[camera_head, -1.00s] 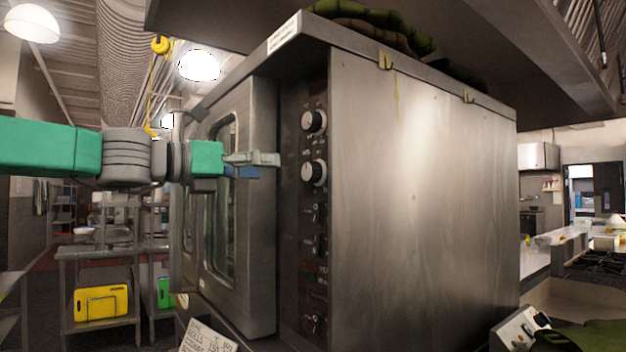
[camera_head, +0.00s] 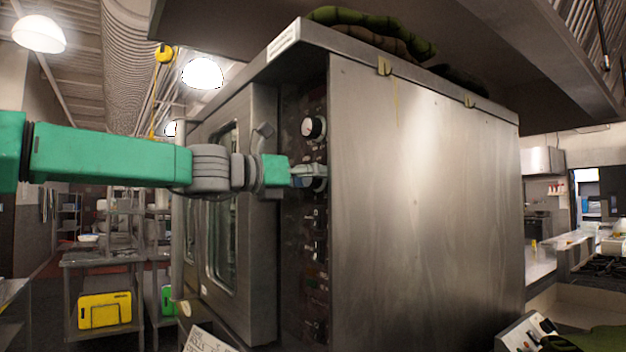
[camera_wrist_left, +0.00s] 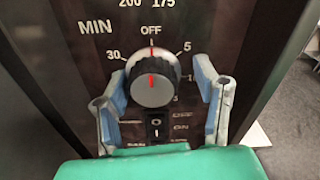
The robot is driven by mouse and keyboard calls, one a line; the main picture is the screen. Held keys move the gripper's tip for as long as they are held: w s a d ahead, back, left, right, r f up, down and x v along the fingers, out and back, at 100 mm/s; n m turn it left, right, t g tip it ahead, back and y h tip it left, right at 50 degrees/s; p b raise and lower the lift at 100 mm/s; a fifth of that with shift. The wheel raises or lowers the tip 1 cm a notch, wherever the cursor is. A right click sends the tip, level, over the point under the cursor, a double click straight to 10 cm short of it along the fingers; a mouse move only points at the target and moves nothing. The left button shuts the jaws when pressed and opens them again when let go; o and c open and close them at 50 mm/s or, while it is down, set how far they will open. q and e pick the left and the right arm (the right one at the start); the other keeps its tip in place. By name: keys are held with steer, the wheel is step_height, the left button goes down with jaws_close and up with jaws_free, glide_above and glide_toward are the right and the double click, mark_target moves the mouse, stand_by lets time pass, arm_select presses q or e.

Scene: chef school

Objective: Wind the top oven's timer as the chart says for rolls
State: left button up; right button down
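The timer knob (camera_wrist_left: 152,80), black with a silver face, fills the middle of the left wrist view. Its red pointer is up at OFF on the MIN scale, which has 5 and 10 at right and 30 at left. My left gripper (camera_wrist_left: 160,76) is open, with one finger on each side of the knob; the right finger shows a gap. In the head view my left gripper (camera_head: 307,172) partly hides this lower knob. A similar knob (camera_head: 313,127) is above. The chart card (camera_head: 205,341) is cut off at the bottom edge. My right gripper is not in view.
The oven's steel side (camera_head: 425,200) stands right of the control panel, and its glass door (camera_head: 225,220) left. An on/off switch (camera_wrist_left: 156,124) is just below the knob. A hood overhangs above.

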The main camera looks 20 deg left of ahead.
arm_select(q)
steer(key=shift+a, duration=0.1)
steer(key=c, duration=0.7)
steer(key=shift+w+a+f, duration=0.15)
steer(key=shift+a, duration=0.2)
